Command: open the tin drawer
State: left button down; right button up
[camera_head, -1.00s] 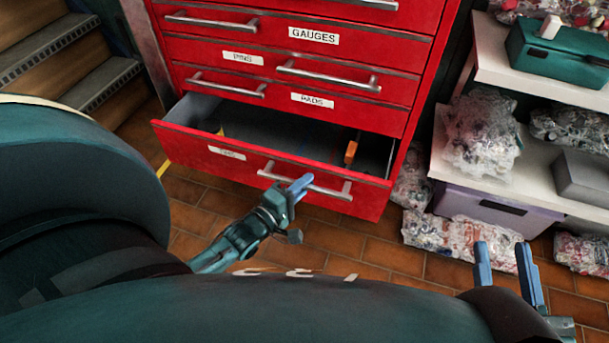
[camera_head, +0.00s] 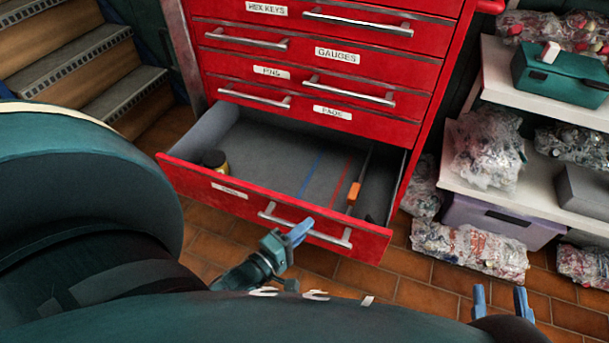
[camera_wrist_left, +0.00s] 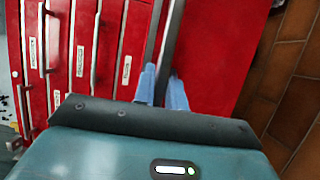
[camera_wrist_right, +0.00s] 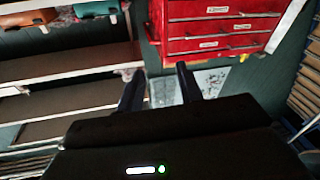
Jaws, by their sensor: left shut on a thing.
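The tin drawer (camera_head: 228,200) is the lowest drawer of the red cabinet and stands pulled far out; its label is too blurred to read surely. Its grey interior holds a dark, yellow-banded jar (camera_head: 214,161) at the left and an orange-handled tool (camera_head: 354,192) at the right. My left gripper (camera_head: 299,231) is shut on the drawer's bar handle (camera_head: 331,238). In the left wrist view the blue fingers (camera_wrist_left: 161,88) lie on either side of the bar. My right gripper (camera_head: 499,299) is open and empty at the lower right, away from the cabinet; its fingers (camera_wrist_right: 158,88) are apart.
Closed drawers marked GAUGES (camera_head: 338,55) and others stay above. A shelf unit (camera_head: 540,190) at the right holds wrapped bundles, a teal case (camera_head: 562,75) and a purple bin (camera_head: 500,218). Stairs (camera_head: 80,60) rise at the left. Tiled floor (camera_head: 425,297) is clear in front.

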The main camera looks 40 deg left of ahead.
pick_arm(q)
jog(key=c, duration=1.5)
grip_release()
jog(key=shift+o, duration=0.3)
pick_arm(e)
jog(key=shift+r, duration=0.3)
